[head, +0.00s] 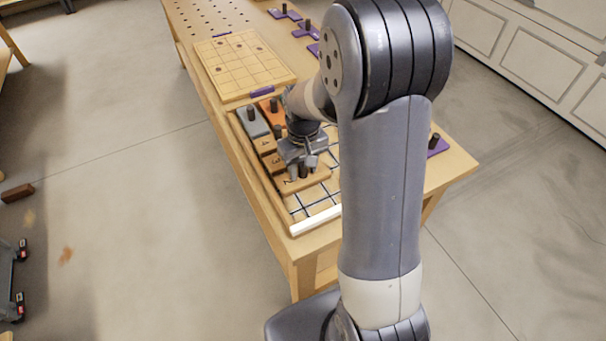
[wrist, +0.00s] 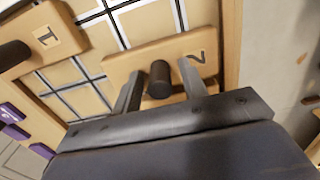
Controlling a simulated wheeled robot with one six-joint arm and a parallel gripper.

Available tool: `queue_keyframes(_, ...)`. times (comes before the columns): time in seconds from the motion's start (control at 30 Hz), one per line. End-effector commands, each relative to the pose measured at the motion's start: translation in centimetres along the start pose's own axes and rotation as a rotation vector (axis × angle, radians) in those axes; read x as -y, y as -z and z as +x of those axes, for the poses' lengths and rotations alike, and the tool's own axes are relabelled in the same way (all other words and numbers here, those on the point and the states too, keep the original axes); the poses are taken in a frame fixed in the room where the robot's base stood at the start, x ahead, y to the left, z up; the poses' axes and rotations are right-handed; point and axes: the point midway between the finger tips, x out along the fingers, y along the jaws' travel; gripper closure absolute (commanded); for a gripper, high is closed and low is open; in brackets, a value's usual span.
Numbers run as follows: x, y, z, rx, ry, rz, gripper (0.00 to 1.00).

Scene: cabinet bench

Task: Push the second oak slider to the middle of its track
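The oak slider marked 2 (head: 316,181) lies across the gridded track board, and it also shows in the wrist view (wrist: 128,62). A dark upright knob (wrist: 159,80) stands on it. My gripper (head: 303,168) is low over this slider, and its fingers (wrist: 158,75) stand on either side of the knob, with visible gaps. It is open and holds nothing. An oak slider marked 1 (wrist: 42,42), with its own dark knob, is at the upper left in the wrist view. My arm hides part of the board in the head view.
A grey slider (head: 249,125) and an orange slider (head: 268,118) lie farther up the board. A white bar (head: 316,220) lies across its near end, with bare grid before it. A second gridded board (head: 240,65) lies behind. Purple pieces (head: 437,150) line the bench's right side.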

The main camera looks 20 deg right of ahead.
Motion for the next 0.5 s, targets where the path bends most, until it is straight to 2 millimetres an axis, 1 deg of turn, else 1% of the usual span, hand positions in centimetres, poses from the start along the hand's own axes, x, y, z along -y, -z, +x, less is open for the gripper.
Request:
queue_keyframes(0.03,0.00,0.00,-0.01,0.000,0.000,0.000,0.64)
queue_keyframes(0.07,0.00,0.00,-0.01,0.000,0.000,0.000,0.66)
queue_keyframes(0.37,0.00,0.01,-0.01,0.000,0.000,0.000,0.91)
queue_keyframes(0.5,-0.23,0.01,-0.02,0.000,0.000,0.001,0.91)
